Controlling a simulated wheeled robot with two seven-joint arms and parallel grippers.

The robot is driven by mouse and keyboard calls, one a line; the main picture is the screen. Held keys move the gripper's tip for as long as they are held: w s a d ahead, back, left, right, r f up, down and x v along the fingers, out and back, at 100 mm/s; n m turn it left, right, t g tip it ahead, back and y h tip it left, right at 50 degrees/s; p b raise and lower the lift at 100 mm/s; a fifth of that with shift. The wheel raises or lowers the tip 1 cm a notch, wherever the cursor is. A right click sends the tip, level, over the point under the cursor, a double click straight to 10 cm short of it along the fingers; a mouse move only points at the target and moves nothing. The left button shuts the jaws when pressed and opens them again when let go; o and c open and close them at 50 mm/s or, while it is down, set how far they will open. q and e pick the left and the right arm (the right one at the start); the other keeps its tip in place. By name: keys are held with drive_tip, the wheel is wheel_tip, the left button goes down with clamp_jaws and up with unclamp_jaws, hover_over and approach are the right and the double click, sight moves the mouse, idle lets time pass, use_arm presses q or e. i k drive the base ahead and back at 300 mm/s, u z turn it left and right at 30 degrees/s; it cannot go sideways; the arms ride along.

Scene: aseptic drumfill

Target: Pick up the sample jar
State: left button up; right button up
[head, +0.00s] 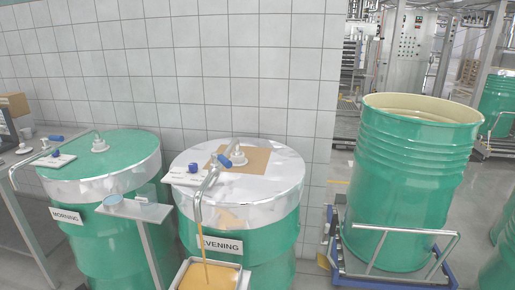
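Neither of my grippers is in view. I cannot tell for certain which thing is the sample jar. A small blue-topped item (193,168) stands on a white card on the lid of the drum labelled EVENING (255,222). A small pale, round piece (114,200) rests on a narrow grey stand plate (148,211) between the two drums. All are too small to make out in detail.
A bent metal spout (197,203) on the EVENING drum pours an orange stream into a tray (210,275) at the bottom. A metal pipe (50,155) crosses the MORNING drum. A large open green drum (400,195) stands right on a blue-based trolley (395,277).

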sight(148, 199)
drive_tip(key=u, duration=0.65)
drive_tip(key=k, duration=1.05)
drive_tip(key=u, duration=1.8)
drive_tip(key=i, duration=2.15)
drive_tip(key=z, duration=1.15)
drive_tip(key=i, duration=1.2)
drive_tip(key=z, duration=1.2)
